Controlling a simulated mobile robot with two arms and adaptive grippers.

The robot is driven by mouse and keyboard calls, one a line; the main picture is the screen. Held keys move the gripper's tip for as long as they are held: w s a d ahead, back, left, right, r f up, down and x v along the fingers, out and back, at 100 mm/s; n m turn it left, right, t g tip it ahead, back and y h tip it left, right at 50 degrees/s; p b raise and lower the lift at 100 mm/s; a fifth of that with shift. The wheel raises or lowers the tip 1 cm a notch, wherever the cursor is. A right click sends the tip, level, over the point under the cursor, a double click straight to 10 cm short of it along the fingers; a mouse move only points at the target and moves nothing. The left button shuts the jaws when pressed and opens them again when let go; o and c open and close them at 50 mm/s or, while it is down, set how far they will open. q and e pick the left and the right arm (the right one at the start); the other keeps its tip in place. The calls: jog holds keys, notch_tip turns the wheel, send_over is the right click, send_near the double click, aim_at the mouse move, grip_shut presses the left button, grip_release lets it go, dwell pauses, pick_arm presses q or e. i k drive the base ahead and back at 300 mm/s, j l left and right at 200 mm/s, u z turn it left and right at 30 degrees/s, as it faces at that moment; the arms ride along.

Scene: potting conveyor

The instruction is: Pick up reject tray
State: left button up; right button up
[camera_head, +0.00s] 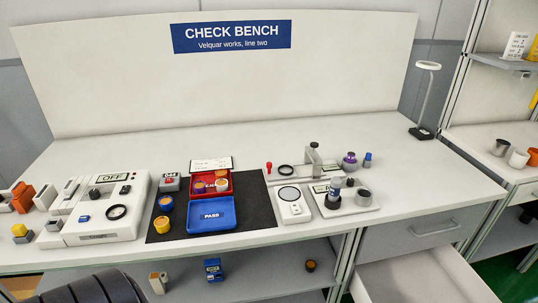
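A red tray (208,178), likely the reject tray, sits on the dark mat just behind the blue tray. It holds a few small round parts, with orange, yellow and purple showing. Any label on it is too small to read. The blue tray (211,219) is marked PASS and looks empty apart from its label. A dark ribbed piece of my arm shows at the bottom left. Neither of my grippers can be made out in this view.
A white device (105,210) reading OFF is further left. A white gauge (293,204) and a fixture (345,200) stand to the right. An open drawer (425,276) juts out at lower right.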

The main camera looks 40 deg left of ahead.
aim_at(210, 177)
jog(key=u, duration=1.8)
jog(key=i+j, duration=0.1)
jog(key=j, duration=0.2)
jog(key=i+j+z, duration=0.2)
jog(key=j, duration=0.25)
jog(key=j+z, duration=0.25)
jog(key=j, duration=0.2)
jog(key=j+z, duration=0.2)
jog(key=j, duration=0.3)
jog(key=i, duration=0.05)
